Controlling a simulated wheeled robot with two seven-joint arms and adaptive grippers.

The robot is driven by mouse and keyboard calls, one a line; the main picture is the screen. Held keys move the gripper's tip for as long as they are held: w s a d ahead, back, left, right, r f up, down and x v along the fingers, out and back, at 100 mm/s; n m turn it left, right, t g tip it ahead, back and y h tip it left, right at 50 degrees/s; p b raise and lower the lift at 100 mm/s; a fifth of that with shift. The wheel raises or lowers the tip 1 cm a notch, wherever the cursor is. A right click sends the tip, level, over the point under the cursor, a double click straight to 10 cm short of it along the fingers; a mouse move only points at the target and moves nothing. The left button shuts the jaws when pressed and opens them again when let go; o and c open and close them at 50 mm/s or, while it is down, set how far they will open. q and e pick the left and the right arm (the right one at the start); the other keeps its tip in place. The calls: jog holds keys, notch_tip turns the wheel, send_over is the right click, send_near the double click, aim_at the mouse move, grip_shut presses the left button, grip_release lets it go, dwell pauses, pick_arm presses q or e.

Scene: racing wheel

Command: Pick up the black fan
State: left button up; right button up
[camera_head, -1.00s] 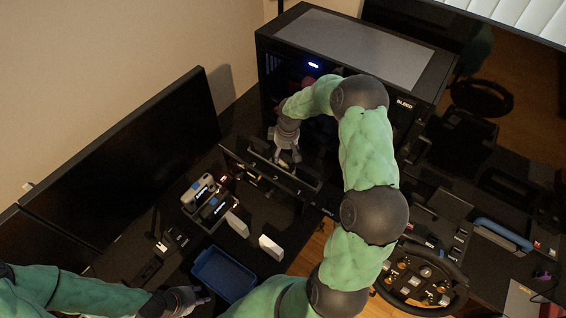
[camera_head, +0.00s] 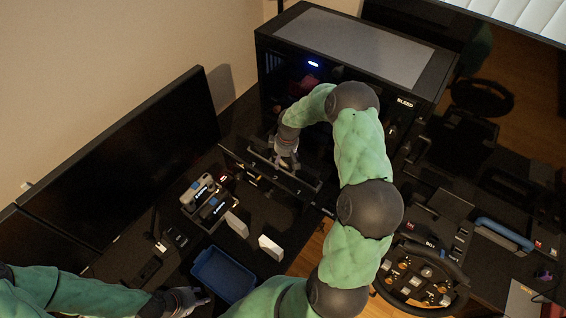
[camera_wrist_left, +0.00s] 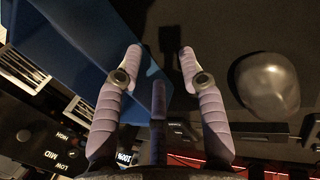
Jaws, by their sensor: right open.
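I cannot make out the black fan for certain; it may be lost in the dark area around the computer case (camera_head: 355,45). My right gripper (camera_head: 286,161) is open, in front of the case. It points down at a long dark slotted rack (camera_head: 300,186) on the desk, and its fingertips are partly hidden there. I see nothing clearly held in it. My left gripper (camera_head: 200,299) is low at the left, beside a blue tray (camera_head: 223,292). In the left wrist view its fingers (camera_wrist_left: 160,57) are apart and empty.
Two monitors (camera_head: 130,165) stand along the left wall. Small devices (camera_head: 212,207) and white boxes (camera_head: 271,247) lie between the monitors and my right arm. A steering wheel (camera_head: 457,296) is at the right. The left wrist view shows a grey rounded object (camera_wrist_left: 268,88).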

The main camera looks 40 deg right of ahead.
jog(key=shift+f, duration=0.1)
jog(key=c, duration=1.3)
